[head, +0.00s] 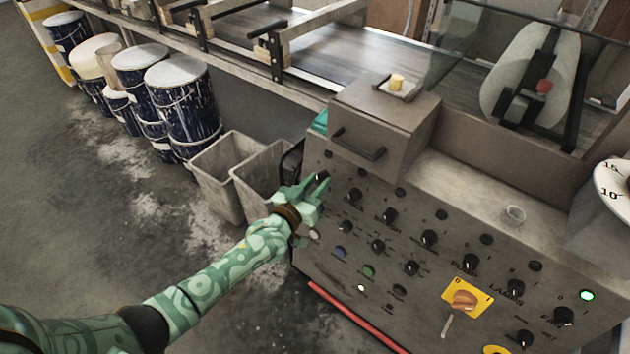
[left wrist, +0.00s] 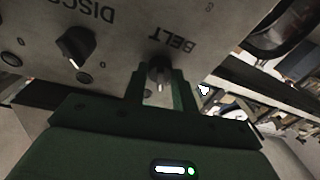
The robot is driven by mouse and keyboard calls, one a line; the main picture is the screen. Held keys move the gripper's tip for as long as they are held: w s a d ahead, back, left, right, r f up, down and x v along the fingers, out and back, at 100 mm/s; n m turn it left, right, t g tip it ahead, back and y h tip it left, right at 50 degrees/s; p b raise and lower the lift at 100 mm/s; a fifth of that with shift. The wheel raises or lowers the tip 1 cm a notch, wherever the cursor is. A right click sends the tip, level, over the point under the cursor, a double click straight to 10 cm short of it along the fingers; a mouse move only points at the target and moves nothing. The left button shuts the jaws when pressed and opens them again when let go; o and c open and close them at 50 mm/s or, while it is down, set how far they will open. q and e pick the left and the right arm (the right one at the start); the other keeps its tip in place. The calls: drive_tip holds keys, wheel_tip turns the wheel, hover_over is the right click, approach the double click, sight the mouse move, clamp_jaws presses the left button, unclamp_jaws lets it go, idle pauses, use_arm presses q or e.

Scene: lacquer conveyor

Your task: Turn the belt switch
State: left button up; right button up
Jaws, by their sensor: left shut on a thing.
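The belt switch (left wrist: 159,70) is a small dark knob with a light pointer line, on the grey control panel under the word BELT, which appears upside down in the left wrist view. My left gripper (left wrist: 160,88) has one finger on each side of this knob and is shut on it. In the head view, my green left gripper (head: 318,184) is at the upper left corner of the panel (head: 330,262), and its fingers mostly hide the belt switch. My right gripper is not in view.
Another black knob (left wrist: 76,46) is beside the belt switch, and several more cover the panel. An orange rotary switch (head: 464,299) on a yellow plate is lower right. Grey bins (head: 222,172) stand left of the panel, with paint-stained drums (head: 182,100) beyond. The conveyor (head: 345,55) runs behind.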

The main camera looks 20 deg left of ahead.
use_arm(q)
drive_tip(key=shift+n, duration=0.7)
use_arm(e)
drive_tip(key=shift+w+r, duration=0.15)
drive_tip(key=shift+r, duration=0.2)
use_arm(q)
drive_tip(key=shift+f+p, duration=0.1)
drive_tip(key=shift+p, duration=0.2)
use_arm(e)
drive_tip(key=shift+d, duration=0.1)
use_arm(q)
drive_tip(key=o, duration=1)
drive_tip(key=shift+c, duration=0.2)
drive_tip(key=shift+y, duration=0.3)
drive_tip(key=p+v, duration=0.5)
drive_tip(key=v, duration=1.1)
drive_tip(key=shift+s, duration=0.2)
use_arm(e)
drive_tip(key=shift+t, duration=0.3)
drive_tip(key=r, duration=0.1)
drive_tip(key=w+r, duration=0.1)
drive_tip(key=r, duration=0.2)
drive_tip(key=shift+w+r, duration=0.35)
